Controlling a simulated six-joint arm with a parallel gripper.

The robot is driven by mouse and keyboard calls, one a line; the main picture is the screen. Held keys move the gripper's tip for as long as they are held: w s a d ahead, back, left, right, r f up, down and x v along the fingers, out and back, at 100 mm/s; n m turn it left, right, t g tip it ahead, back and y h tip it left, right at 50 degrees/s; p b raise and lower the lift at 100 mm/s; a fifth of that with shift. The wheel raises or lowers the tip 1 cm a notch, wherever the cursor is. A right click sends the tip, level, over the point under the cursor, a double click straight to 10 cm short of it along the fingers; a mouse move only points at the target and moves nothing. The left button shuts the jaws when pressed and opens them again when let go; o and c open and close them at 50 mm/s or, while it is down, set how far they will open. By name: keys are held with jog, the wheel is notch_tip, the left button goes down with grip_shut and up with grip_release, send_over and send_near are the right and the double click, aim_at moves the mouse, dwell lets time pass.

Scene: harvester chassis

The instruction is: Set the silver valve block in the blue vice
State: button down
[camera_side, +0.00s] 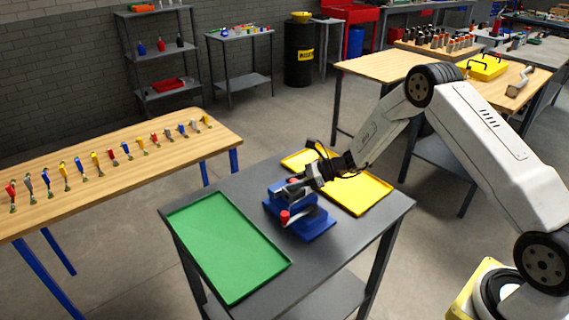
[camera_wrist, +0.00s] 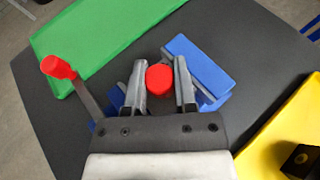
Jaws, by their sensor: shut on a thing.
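The blue vice (camera_side: 312,222) stands on the dark grey table between two trays. It also shows below my gripper in the wrist view (camera_wrist: 200,68), with its red-ended handle (camera_wrist: 58,67) to the left. My gripper (camera_side: 297,184) is at the top of the vice. In the wrist view its two fingers (camera_wrist: 159,82) are shut on a part with a round red top (camera_wrist: 160,77), which appears to be the valve block. The block's silver body is hidden, so I cannot tell whether it touches the vice jaws.
A green tray (camera_side: 228,247) lies left of the vice, and a yellow tray (camera_side: 365,195) lies behind and right. A dark part with a hole (camera_wrist: 303,160) is at the yellow tray in the wrist view. A wooden bench (camera_side: 110,165) with several small coloured tools stands further left.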

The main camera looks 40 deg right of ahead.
jog(key=shift+c, duration=1.7)
grip_release()
jog(key=shift+s+d, duration=0.1)
jog(key=shift+d, duration=0.05)
jog(key=v, duration=0.7)
jog(key=shift+d+r, duration=0.15)
jog(key=shift+r, duration=0.05)
jog(key=shift+s, duration=0.15)
